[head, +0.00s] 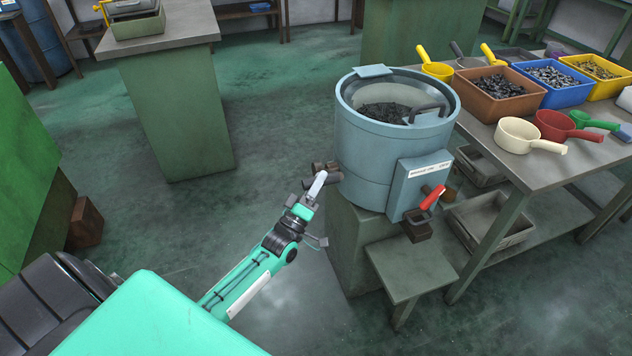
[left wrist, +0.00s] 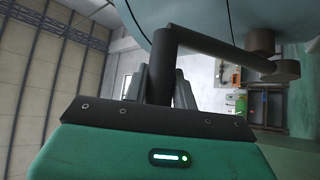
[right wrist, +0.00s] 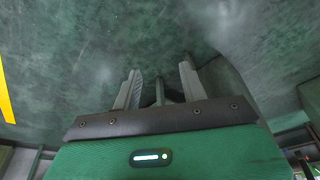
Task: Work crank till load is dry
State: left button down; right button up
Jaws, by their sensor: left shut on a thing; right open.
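The blue-grey drum machine (head: 375,155) stands at the centre of the head view. Dark parts, the load (head: 383,112), show through its clear lid (head: 400,92). The dark crank (head: 328,168) sticks out from the drum's left side. My left gripper (head: 317,185) is shut on the crank handle, partly hiding it. The left wrist view shows the handle (left wrist: 179,95) between the fingers and the crank arm (left wrist: 225,52) running right to its hub. My right gripper (right wrist: 160,90) is open and empty, over the floor. I cannot tell whether the load is wet.
A red-handled lever (head: 432,197) sits over a spout on the machine's front box. A small green stand (head: 408,270) is below it. The workbench (head: 478,135) on the right holds colored bins and scoops. A green cabinet (head: 178,115) stands back left. Floor left of the machine is clear.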

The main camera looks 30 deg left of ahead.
notch_tip(320, 180, up, 6)
jog(key=s+t+b, duration=0.1)
jog(key=b, duration=0.2)
pick_arm(q)
jog(key=shift+s+d+f+m+t+h+b, duration=0.2)
jog(key=shift+s+d+f+m+h+b, duration=0.1)
jog(key=shift+f+m+h+b, duration=0.5)
jog(key=shift+s+d+f+m+t+h+b, duration=0.3)
jog(key=shift+f+m+h+b, duration=0.25)
jog(key=shift+f+m+h, duration=0.5)
jog(key=shift+s+d+f+m+t+h+b, duration=0.1)
jog(key=shift+s+d+f+m+h+b, duration=0.2)
jog(key=shift+f+m+h+b, duration=0.65)
pick_arm(e)
jog(key=w+a+f+t+y, duration=0.1)
jog(key=w+a+t+y, duration=0.2)
jog(key=w+a+t, duration=0.2)
jog(key=shift+w+a+f+n+t+y+p, duration=0.15)
jog(key=shift+w+a+n+t+y+p, duration=0.2)
jog(key=shift+a, duration=1.4)
pick_arm(q)
jog(key=shift+w+r+m+y, duration=0.1)
jog(key=shift+r+m+y, duration=0.2)
jog(key=shift+r, duration=0.05)
pick_arm(e)
jog(key=shift+s, duration=0.1)
pick_arm(q)
jog(key=c, duration=1.1)
grip_release()
